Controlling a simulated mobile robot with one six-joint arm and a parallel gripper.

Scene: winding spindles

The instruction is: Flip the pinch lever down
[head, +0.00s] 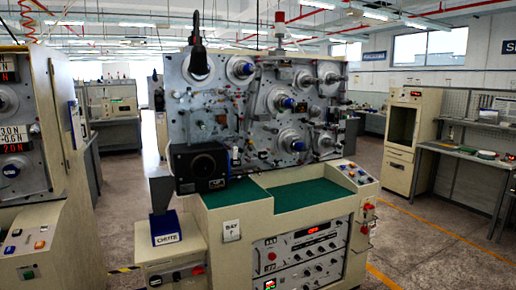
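The winding machine (232,110) stands in the middle of the head view, with a grey upright panel of spindles, rollers and small fittings. I cannot tell for certain which fitting is the pinch lever; the parts on the panel are too small. A black upright handle-like piece (197,45) shows at the panel's upper left, in front of a round spindle flange. My gripper is not in view.
A black box with a round opening (203,166) sits at the panel's lower left. A green work surface (303,193) lies below the panel. Another machine (40,150) stands left. Open floor (430,235) lies right.

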